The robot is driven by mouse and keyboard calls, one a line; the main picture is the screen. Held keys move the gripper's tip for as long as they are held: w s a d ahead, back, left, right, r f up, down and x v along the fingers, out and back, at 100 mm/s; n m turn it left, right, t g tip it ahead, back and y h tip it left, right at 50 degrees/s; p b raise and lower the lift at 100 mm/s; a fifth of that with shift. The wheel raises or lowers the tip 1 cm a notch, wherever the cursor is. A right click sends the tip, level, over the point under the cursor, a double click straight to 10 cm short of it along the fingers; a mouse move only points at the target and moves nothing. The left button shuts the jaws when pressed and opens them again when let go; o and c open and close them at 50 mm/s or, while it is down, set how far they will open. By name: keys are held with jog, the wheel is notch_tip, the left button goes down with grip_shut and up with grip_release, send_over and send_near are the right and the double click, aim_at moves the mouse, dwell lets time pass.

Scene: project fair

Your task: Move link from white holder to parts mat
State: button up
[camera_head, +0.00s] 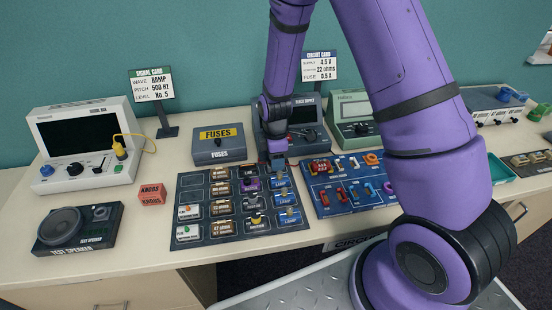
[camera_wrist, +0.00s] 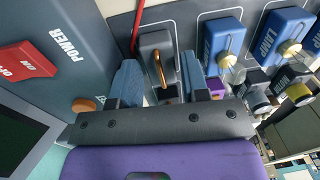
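The parts mat (camera_head: 200,236) is dark with white slot outlines and rows of small parts. My gripper (camera_head: 277,166) is low over its upper right corner. In the wrist view, a grey block with a bent copper-coloured link (camera_wrist: 159,68) stands at an outlined slot of the mat (camera_wrist: 186,14). The two blue fingers of my gripper (camera_wrist: 160,80) are apart, one on each side of the block, with a narrow gap on the right. Contact on the left is unclear. I cannot make out a white holder in either view.
Blue lamp blocks (camera_wrist: 222,40) stand close to the right finger. A power supply (camera_head: 306,142) with a red switch (camera_wrist: 27,60) stands just behind the mat. A fuse box (camera_head: 219,152) is at its upper left, and a blue circuit board (camera_head: 325,207) lies to its right.

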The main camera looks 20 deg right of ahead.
notch_tip(320, 180, up, 22)
jog(key=s+d+r+m+t, duration=0.1)
jog(key=s+d+m+t, duration=0.1)
jog(key=s+m, duration=0.15)
jog(key=s+d+r+m+t, duration=0.2)
jog(key=s+r+m, duration=0.4)
jog(key=s, duration=0.5)
jog(key=s+d+r+m+t, duration=0.2)
jog(key=s+r+m, duration=0.4)
jog(key=s+r, duration=0.4)
jog(key=shift+s+d, duration=0.35)
jog(key=shift+s, duration=0.05)
